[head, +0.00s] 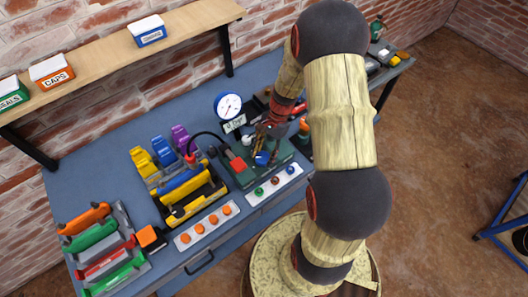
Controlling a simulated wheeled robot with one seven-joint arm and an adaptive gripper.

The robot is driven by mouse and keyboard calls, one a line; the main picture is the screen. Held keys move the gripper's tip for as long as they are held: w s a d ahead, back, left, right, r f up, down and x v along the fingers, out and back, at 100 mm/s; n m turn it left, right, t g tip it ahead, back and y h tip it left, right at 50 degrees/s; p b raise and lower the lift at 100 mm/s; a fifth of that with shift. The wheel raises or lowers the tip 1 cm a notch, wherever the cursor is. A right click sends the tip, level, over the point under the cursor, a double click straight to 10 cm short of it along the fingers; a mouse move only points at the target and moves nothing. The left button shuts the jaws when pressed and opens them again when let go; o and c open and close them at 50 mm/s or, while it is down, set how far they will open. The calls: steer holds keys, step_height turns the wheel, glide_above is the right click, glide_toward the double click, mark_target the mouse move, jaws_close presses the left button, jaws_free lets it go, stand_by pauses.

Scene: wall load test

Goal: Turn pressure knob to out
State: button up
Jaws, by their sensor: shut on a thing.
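A round white pressure gauge (229,106) with a blue rim stands at the back of a dark green test panel (290,162) on the blue bench. My gripper (264,152) points down over this panel, to the right of the gauge. Its fingers are shut at a small blue part (262,159), which looks like a knob; the fingers and wrist partly hide it. A red part (237,163) sits on the panel to its left. I cannot read any knob marking or tell which way the knob points.
A white strip with coloured buttons (275,182) lies in front of the panel. Left are a rack with yellow and blue tools (186,190), an orange-button strip (207,225) and a rack of coloured handles (101,247). A shelf with labelled boxes (51,71) runs above.

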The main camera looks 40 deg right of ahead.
steer(key=n+g+p, duration=0.1)
steer(key=n, duration=0.2)
steer(key=shift+w+n+p, duration=0.1)
steer(key=shift+n+p, duration=0.2)
steer(key=shift+n, duration=0.1)
steer(key=n+g+h+p, duration=0.1)
steer(key=n, duration=0.2)
steer(key=shift+w+a+n+h, duration=0.1)
steer(key=shift+n+h, duration=0.2)
steer(key=n+h+p, duration=0.1)
steer(key=n, duration=0.2)
steer(key=n+g+h+p, duration=0.1)
steer(key=n, duration=0.2)
steer(key=shift+a, duration=0.2)
steer(key=n+h, duration=0.1)
steer(key=n, duration=0.2)
steer(key=n+h+p, duration=0.1)
steer(key=n, duration=0.1)
steer(key=shift+a+n, duration=0.15)
steer(key=shift+n, duration=0.25)
steer(key=n+h, duration=0.1)
steer(key=n, duration=0.1)
steer(key=n+t+h+p, duration=0.1)
steer(key=n, duration=0.2)
steer(key=shift+a, duration=0.1)
steer(key=shift+n, duration=0.4)
steer(key=o, duration=1.2)
steer(key=v, duration=1.2)
